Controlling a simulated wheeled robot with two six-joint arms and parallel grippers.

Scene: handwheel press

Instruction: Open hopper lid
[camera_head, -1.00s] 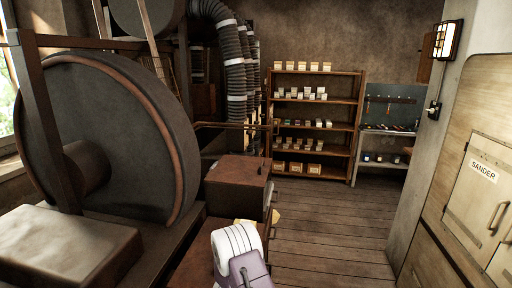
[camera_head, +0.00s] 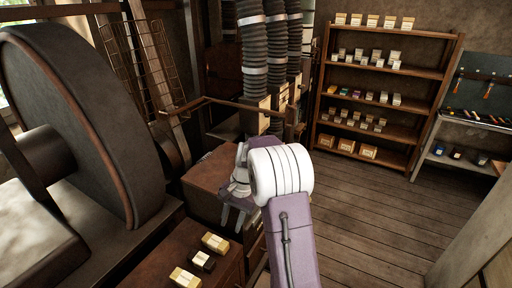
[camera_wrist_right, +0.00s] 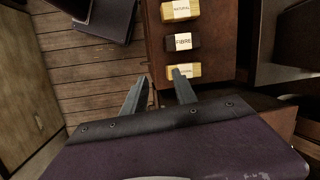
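A brown metal box with a flat top (camera_head: 207,174), which looks like the lidded hopper, stands right of the big wheel; its lid appears closed. My right gripper (camera_head: 232,216) is over the box's near right side and hides part of the top and the handle area. Its two fingers are apart and empty. In the right wrist view the open fingers (camera_wrist_right: 160,82) point at a bench edge beside labelled blocks, and nothing is between them. I cannot tell whether the gripper touches the box. My left gripper is not in view.
A large dark wheel (camera_head: 78,115) fills the left. Labelled blocks, including the FIBRE block (camera_wrist_right: 183,42), lie on a brown surface (camera_head: 160,250) in front of the box. Ribbed hoses (camera_head: 252,50) stand behind. A shelf (camera_head: 385,100) is farther right, with open wooden floor before it.

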